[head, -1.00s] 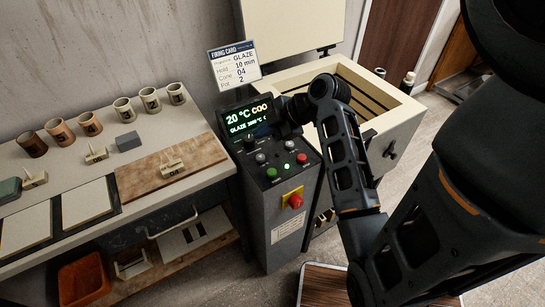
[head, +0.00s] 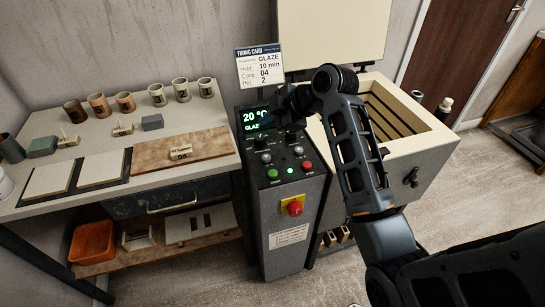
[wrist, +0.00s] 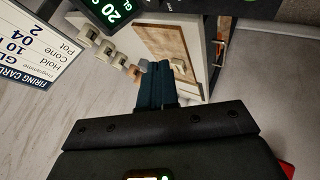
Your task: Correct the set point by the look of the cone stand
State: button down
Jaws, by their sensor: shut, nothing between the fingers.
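The kiln controller (head: 292,215) is a grey pedestal with a lit display (head: 254,118) reading "20 °C" and "GLAZE"; my arm hides the rest. Knobs and green, white and red buttons sit below it. A cone stand (head: 182,155), marked apparently 04, lies on the wooden board (head: 150,152). The firing card (head: 260,67) above the display reads GLAZE, hold 10 min, cone 04, pot 2. My gripper (head: 287,112) is over the controller's top, largely hidden by its own wrist. In the wrist view its dark blue fingers (wrist: 156,88) are shut and empty.
Two more cone stands (head: 122,130) (head: 68,141) and several cups (head: 157,95) stand on the bench left. The open kiln (head: 390,120) is right of the controller. A red emergency knob (head: 294,208) protrudes from the controller's front. Floor at right is clear.

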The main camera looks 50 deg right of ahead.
aim_at(269, 158)
jog(key=shift+f, duration=0.15)
notch_tip(269, 158, down, 9)
jog(key=b, duration=0.7)
jog(key=shift+r, duration=0.2)
dwell(1.6)
jog(key=shift+f, duration=0.4)
jog(key=shift+f+b, duration=0.45)
jog(key=shift+f, duration=0.05)
dwell(0.6)
jog(key=shift+r, duration=0.1)
jog(key=shift+r+p, duration=0.8)
jog(key=shift+r, duration=0.05)
jog(key=shift+r, duration=0.1)
